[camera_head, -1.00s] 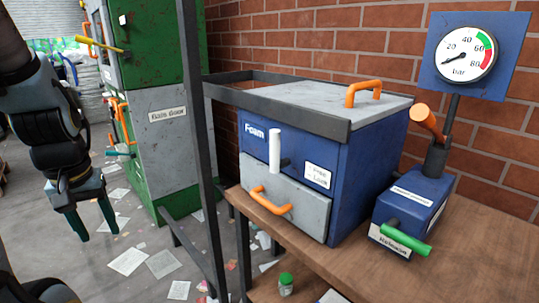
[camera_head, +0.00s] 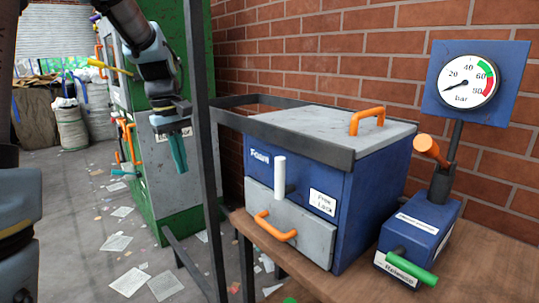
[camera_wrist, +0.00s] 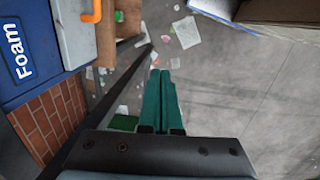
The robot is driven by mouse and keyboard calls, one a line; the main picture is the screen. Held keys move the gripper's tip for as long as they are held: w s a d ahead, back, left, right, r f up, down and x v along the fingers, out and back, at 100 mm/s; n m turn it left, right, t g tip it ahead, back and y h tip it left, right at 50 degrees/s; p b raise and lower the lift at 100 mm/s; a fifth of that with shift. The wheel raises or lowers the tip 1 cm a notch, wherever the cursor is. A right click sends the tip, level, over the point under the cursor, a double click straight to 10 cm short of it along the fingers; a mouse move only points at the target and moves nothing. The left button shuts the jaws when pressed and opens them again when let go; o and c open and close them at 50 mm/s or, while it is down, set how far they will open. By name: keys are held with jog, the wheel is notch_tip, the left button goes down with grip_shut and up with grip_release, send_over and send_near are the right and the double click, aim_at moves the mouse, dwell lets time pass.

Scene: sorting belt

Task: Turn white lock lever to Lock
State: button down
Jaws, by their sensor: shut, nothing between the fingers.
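The white lock lever (camera_head: 280,177) stands upright on the front of the blue Foam box (camera_head: 375,190), above the grey drawer. A white label reading Free and Lock (camera_head: 323,202) is to its right. My gripper (camera_head: 180,172) is left of the box, behind the dark upright post in the head view, with its green fingers pointing down. In the wrist view the green fingers (camera_wrist: 160,75) are together and empty. The lever does not show in the wrist view; the Foam box (camera_wrist: 35,50) is at its upper left.
A dark post (camera_head: 208,150) and rail stand between my gripper and the box. The drawer has an orange handle (camera_head: 274,226). A blue pump with a green Release lever (camera_head: 411,270) and a gauge (camera_head: 467,83) stands right. A green cabinet (camera_head: 180,205) is behind; papers litter the floor.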

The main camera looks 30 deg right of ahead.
jog(key=s+d+r+n+g, duration=0.1)
jog(key=d+r, duration=0.4)
jog(key=d, duration=0.3)
jog(key=s+d+r+n+g+p, duration=0.1)
jog(key=d+r, duration=0.4)
jog(key=d, duration=0.4)
jog(key=shift+s, duration=0.15)
jog(key=shift+d, duration=0.1)
jog(key=s+d+f+p, duration=0.2)
jog(key=s+f, duration=0.4)
jog(key=f, duration=0.3)
jog(key=shift+d+f+p, duration=0.15)
jog(key=shift+f+p, duration=0.25)
jog(key=shift+p, duration=0.1)
jog(key=shift+s+r+t, duration=0.1)
jog(key=shift+s+t, duration=0.2)
